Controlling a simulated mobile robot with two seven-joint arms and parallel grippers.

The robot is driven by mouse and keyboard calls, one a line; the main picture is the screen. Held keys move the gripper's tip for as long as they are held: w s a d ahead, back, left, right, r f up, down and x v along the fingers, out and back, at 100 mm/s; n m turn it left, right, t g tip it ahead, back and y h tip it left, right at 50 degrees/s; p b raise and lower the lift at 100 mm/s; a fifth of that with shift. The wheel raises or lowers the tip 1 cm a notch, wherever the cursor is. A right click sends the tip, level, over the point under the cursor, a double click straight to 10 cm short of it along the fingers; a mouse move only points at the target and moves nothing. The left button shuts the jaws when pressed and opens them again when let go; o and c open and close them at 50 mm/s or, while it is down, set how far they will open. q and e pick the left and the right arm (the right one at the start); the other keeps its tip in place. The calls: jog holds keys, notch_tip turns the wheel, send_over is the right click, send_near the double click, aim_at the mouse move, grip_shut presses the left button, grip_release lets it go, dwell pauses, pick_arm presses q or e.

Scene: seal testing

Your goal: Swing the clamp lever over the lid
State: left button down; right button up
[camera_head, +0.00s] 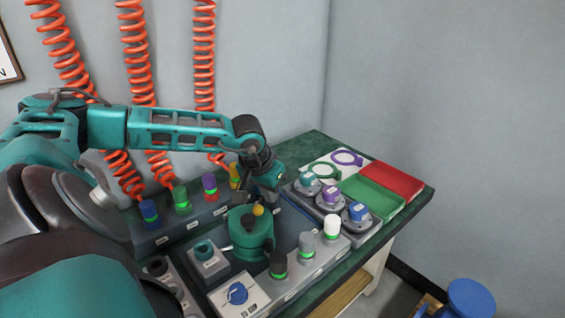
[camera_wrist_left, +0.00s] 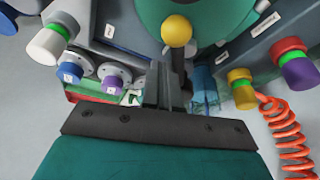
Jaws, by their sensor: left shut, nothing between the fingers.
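The green round chamber with its lid (camera_head: 250,240) stands on the grey bench unit in the head view, and part of its green body (camera_wrist_left: 215,12) shows at the top of the left wrist view. The clamp lever's yellow ball knob (camera_head: 258,210) is at the chamber's far side; the knob (camera_wrist_left: 177,31) is large in the left wrist view, just beyond the fingertips. My left gripper (camera_head: 265,196) is beside the knob, pointing down, shut and empty; its dark fingers (camera_wrist_left: 164,85) are close together. I cannot tell whether they touch the lever. My right gripper is out of view.
Several colour-banded connectors with orange coiled hoses line the back block (camera_head: 180,228). White-capped (camera_head: 332,226) and grey fittings stand right of the chamber. A blue dial (camera_head: 236,293) is in front. Green (camera_head: 372,197) and red (camera_head: 391,180) trays lie at the right.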

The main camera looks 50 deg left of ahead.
pick_arm(q)
jog(key=shift+s+a+m+h+p, duration=0.2)
jog(key=shift+s+a+m+h, duration=0.1)
jog(key=shift+m, duration=0.35)
jog(key=shift+s+a+m+h+p, duration=0.2)
jog(key=shift+s+a+m, duration=0.1)
jog(key=shift+m, duration=0.35)
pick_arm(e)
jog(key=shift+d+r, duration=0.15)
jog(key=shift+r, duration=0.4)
